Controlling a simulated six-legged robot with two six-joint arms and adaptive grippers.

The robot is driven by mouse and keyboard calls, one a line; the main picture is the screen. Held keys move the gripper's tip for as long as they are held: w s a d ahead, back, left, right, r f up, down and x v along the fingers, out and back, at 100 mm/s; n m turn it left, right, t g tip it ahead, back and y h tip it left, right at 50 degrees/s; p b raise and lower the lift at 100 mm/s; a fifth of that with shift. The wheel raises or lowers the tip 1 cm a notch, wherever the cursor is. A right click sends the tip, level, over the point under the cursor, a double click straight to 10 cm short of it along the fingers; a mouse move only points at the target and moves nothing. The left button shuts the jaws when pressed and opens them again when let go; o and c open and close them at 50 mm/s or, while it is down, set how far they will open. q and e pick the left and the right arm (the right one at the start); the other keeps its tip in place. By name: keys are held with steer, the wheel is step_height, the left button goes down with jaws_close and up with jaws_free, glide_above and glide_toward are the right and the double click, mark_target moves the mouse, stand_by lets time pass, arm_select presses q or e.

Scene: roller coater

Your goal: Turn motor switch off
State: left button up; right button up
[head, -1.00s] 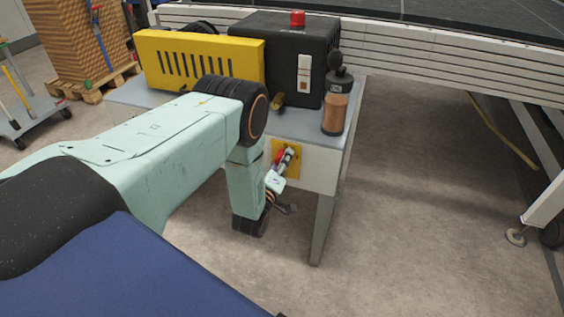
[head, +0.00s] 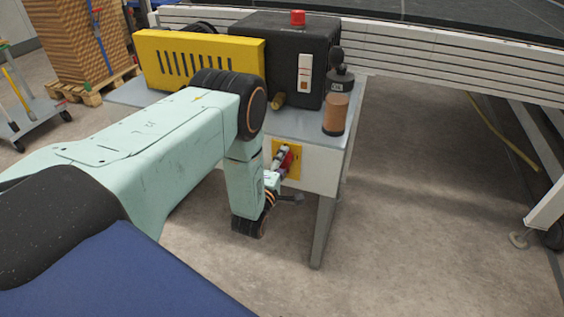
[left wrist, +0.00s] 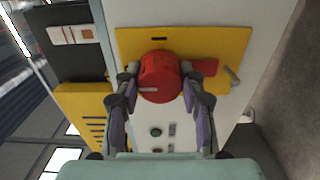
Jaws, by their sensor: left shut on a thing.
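The motor switch is a red rotary knob (left wrist: 160,77) on a yellow plate (left wrist: 215,42) in the left wrist view. In the head view the yellow plate (head: 294,172) is on the front of the grey-white cabinet, with part of the red knob showing. My left gripper (left wrist: 160,85) has its fingers on either side of the knob and is shut on it. In the head view the left gripper (head: 279,163) is at the plate, partly hidden by my wrist. My right gripper is not in view.
A black box (head: 285,60) with a red button (head: 298,18) and a yellow slotted cover (head: 165,62) stand on the cabinet top. A brown bottle (head: 336,114) stands near its right edge. The floor (head: 420,220) to the right is clear.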

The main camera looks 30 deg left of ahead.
arm_select(q)
steer(key=shift+d, duration=0.1)
stand_by(0.3)
steer(key=o, duration=1.1)
steer(key=shift+o, duration=0.2)
steer(key=v, duration=1.2)
